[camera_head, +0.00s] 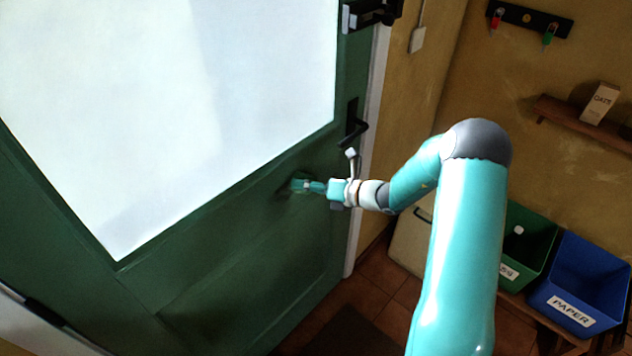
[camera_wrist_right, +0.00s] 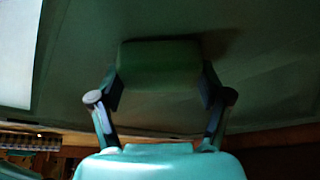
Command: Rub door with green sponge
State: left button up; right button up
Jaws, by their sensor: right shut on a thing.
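The green door (camera_head: 230,290) with a large bright pane (camera_head: 180,90) fills the left of the head view. My right gripper (camera_head: 306,185) is at the door's panel below the black handle (camera_head: 354,128). In the right wrist view my right gripper (camera_wrist_right: 160,85) is shut on the green sponge (camera_wrist_right: 158,65), one finger on each side. The sponge is at the door surface, with a dark shadow beside it; I cannot tell for sure whether it touches. In the head view the sponge is small and hard to make out. My left gripper is not in view.
A green bin (camera_head: 530,237) and a blue bin (camera_head: 590,275) labelled PAPER stand at the lower right. A wall shelf (camera_head: 570,122) holds a carton (camera_head: 600,102). A hook rack (camera_head: 530,18) hangs above. A dark mat (camera_head: 350,335) lies on the tiled floor.

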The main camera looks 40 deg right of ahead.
aim_at(283, 194)
jog(key=shift+s+a+b, duration=0.15)
jog(key=shift+a+b, duration=0.25)
jog(key=shift+a, duration=0.75)
jog(key=shift+s+a+b, duration=0.1)
jog(key=shift+a+b, duration=0.3)
jog(key=shift+a, duration=0.75)
